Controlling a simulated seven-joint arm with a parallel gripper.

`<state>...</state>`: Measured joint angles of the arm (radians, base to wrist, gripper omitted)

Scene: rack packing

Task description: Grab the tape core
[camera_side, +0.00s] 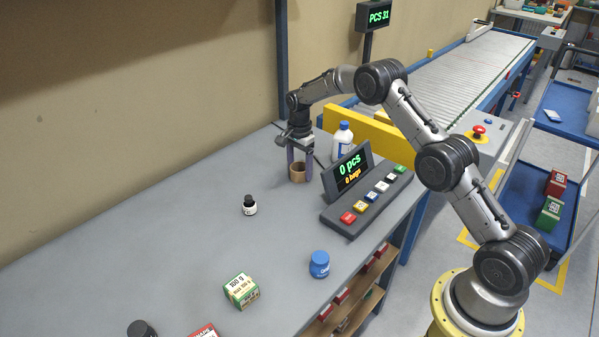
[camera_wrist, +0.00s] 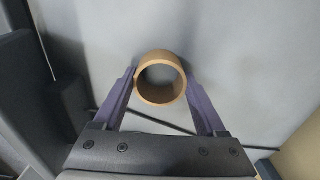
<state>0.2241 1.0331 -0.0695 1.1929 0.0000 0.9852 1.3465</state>
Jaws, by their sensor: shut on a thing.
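The tape core (camera_side: 297,174) is a short brown cardboard ring standing upright at the far end of the grey table in the side view. In the wrist view the tape core (camera_wrist: 161,100) shows as an open ring with the table visible through it. My gripper (camera_side: 300,172) points down over it, one finger on each side. In the wrist view my gripper (camera_wrist: 160,93) has both purple fingers touching the ring's outer walls, shut on it. I cannot tell whether the ring touches the table or is slightly lifted.
A white bottle (camera_side: 342,141) and a counter console (camera_side: 349,172) with coloured buttons stand close to the right. The table's (camera_side: 150,235) left part is clear.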

